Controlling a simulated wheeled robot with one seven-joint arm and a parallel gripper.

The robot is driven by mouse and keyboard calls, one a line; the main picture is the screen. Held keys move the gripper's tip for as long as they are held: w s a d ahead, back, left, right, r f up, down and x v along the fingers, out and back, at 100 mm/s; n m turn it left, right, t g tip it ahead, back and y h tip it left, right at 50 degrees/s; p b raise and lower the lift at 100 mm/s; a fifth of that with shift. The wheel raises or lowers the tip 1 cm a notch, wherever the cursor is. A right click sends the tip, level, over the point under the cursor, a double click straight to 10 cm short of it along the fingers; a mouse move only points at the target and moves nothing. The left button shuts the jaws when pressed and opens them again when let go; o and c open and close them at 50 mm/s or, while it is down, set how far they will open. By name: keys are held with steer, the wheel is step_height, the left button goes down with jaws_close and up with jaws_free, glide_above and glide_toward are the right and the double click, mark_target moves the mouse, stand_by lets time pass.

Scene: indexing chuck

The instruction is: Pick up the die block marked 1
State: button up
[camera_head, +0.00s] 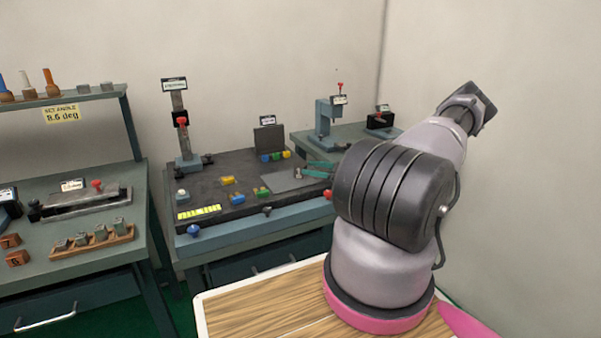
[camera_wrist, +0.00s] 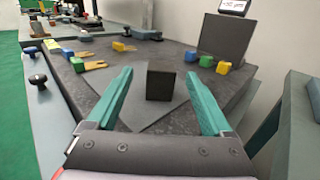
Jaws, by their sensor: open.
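My gripper (camera_wrist: 160,75) has two teal fingers, spread apart with nothing held. In the wrist view a dark grey block (camera_wrist: 161,86) appears between and beyond the fingers, over a grey plate (camera_wrist: 150,118); no number on it is readable. In the head view the teal fingers (camera_head: 318,168) are low over the right part of the middle bench. Two orange-brown blocks, a rear one (camera_head: 10,241) and a front one (camera_head: 18,258), sit on the left bench. The front one has a dark mark too small to read surely. No block with a clear 1 shows.
The middle bench (camera_head: 225,213) carries a column stand (camera_head: 180,120), an upright dark panel (camera_head: 269,139) with coloured pieces before it, and yellow pieces (camera_head: 228,181). A wooden tray (camera_head: 95,244) of metal blocks is on the left bench. A blue-grey press (camera_head: 325,122) stands behind right.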

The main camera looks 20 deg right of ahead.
mark_target(306, 166)
steer(key=x, duration=0.5)
steer(key=shift+d, duration=0.15)
jaws_close()
steer(key=shift+w+r, duration=0.1)
stand_by(1.1)
